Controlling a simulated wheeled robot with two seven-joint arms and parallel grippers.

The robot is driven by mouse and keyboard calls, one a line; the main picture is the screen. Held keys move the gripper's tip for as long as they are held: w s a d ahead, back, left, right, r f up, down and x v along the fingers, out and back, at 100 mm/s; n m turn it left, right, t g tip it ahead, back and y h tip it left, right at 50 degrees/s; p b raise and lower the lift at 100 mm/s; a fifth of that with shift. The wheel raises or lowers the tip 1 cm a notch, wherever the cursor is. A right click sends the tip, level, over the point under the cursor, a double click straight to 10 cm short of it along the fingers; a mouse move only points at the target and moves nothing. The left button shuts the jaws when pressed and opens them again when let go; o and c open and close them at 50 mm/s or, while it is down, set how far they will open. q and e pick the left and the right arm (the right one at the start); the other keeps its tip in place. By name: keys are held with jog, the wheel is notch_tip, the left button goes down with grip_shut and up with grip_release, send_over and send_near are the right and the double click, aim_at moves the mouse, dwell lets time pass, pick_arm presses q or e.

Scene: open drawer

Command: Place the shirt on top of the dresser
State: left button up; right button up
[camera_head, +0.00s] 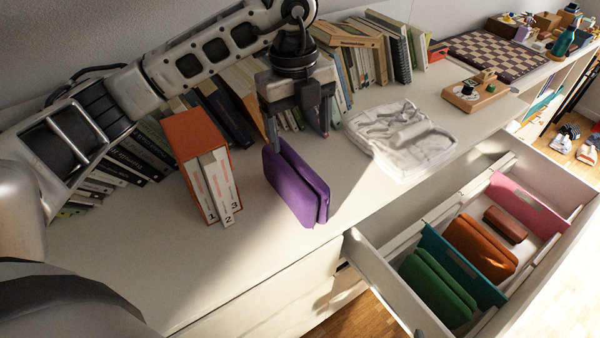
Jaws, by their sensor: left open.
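The purple folded shirt (296,185) is at the dresser top (245,262), near its front edge. It is tilted up on edge; I cannot tell if its lower edge touches the surface. My left gripper (299,138) is directly above and behind the shirt, fingers pointing down and apart. The left finger is close to the shirt's upper left corner; I cannot tell whether it touches.
An orange box with white books (205,175) stands left of the shirt, with book rows behind. The open drawer (385,290) holds green (438,285) and orange (480,248) folded clothes. Bare surface lies front left.

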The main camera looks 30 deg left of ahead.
aim_at(293, 180)
pick_arm(q)
jog(key=shift+n+y, duration=0.5)
jog(key=f, duration=0.5)
jog(key=a+f+p, duration=0.1)
jog(key=f, duration=0.4)
jog(key=f+p, duration=0.1)
jog(key=f, duration=0.3)
jog(key=shift+w+a+f, duration=0.2)
jog(key=shift+a+f, duration=0.15)
jog(key=shift+f, duration=0.05)
jog(key=c, duration=1.1)
